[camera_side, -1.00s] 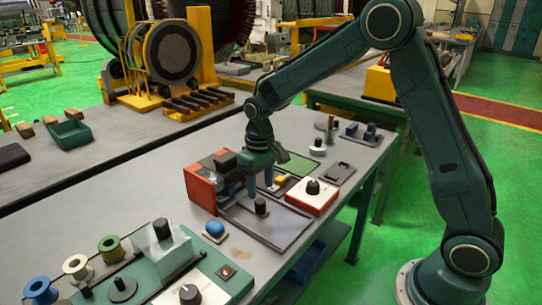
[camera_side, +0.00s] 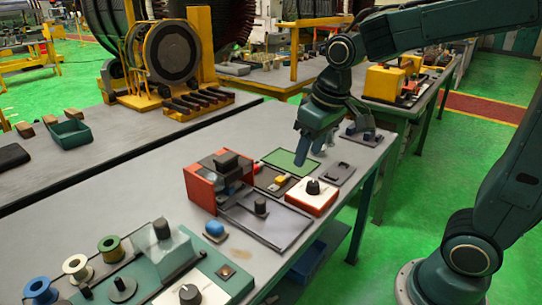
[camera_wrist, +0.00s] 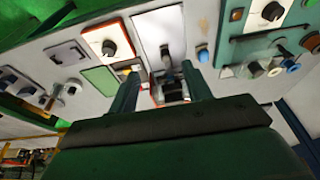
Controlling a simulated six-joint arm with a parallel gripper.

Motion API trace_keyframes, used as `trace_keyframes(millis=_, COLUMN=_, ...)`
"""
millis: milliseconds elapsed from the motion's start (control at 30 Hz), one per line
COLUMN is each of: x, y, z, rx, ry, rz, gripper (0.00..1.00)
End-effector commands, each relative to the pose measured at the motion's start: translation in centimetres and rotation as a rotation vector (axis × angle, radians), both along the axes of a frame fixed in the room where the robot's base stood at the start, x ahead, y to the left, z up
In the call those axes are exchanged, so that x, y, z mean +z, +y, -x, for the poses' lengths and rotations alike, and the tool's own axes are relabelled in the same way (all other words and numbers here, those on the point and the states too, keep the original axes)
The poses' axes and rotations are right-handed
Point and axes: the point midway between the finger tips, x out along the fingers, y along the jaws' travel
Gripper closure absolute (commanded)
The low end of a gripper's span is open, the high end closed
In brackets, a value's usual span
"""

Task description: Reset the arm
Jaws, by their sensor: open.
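My gripper (camera_side: 312,150) is green and hangs above the far right part of the grey workbench (camera_side: 150,190), over the green mat (camera_side: 291,160). Its two fingers are apart with nothing between them. In the wrist view the fingers (camera_wrist: 160,85) also stand apart and empty, with the bench seen from above at a tilt. The gripper touches nothing that I can see.
Below and left of the gripper are a red-orange box (camera_side: 203,188), a grey tray (camera_side: 265,222) with a black knob, and a white-and-red knob box (camera_side: 312,196). Wire spools (camera_side: 110,248) stand at the front left. The bench's middle left is clear.

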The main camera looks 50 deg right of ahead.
Motion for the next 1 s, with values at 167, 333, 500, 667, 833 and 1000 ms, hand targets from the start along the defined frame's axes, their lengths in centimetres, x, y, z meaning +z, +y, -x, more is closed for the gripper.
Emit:
trace_keyframes(millis=167, x=1.5, y=0.0, z=3.4, rx=0.000, ry=-0.058, rz=0.000, gripper=0.51)
trace_keyframes(millis=333, x=2.3, y=0.0, z=6.6, rx=0.000, ry=-0.107, rz=0.000, gripper=0.51)
trace_keyframes(millis=500, x=2.5, y=0.0, z=9.6, rx=0.000, ry=-0.156, rz=0.000, gripper=0.51)
trace_keyframes(millis=667, x=2.4, y=0.0, z=12.0, rx=0.000, ry=-0.198, rz=0.000, gripper=0.51)
trace_keyframes(millis=833, x=2.1, y=0.0, z=13.5, rx=0.000, ry=-0.224, rz=0.000, gripper=0.51)
trace_keyframes(millis=1000, x=1.9, y=0.0, z=14.0, rx=0.000, ry=-0.231, rz=0.000, gripper=0.51)
